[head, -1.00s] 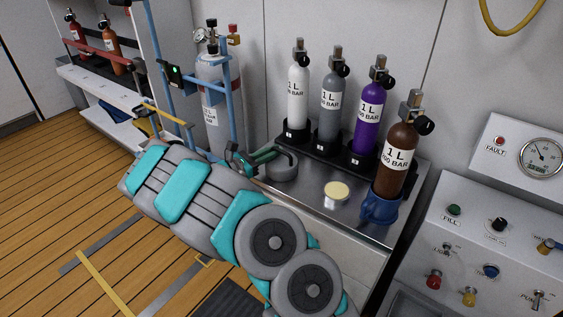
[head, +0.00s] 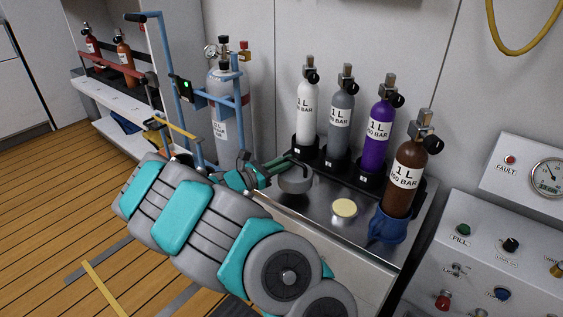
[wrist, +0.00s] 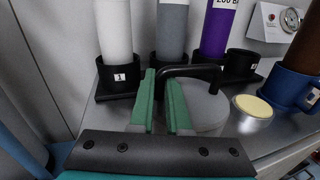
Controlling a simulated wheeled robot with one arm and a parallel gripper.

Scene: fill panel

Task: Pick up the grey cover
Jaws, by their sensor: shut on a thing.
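The grey cover (head: 296,182) is a round grey disc at the left of the steel bench top. In the wrist view the grey cover (wrist: 207,110) has a black bent handle (wrist: 200,71) on top. My gripper (wrist: 163,78) has its two green fingers shut on that handle, with the cover to the right of the fingers. In the head view my gripper (head: 283,166) reaches the cover from the left. A dark patch shows under the cover, which appears slightly above the bench. Its underside is hidden.
White, grey, purple and brown cylinders stand close behind and to the right; the brown one (head: 407,180) is in a blue holder (head: 386,228). A small tin with a cream top (head: 344,208) sits right of the cover. A trolley with a large cylinder (head: 226,110) stands left.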

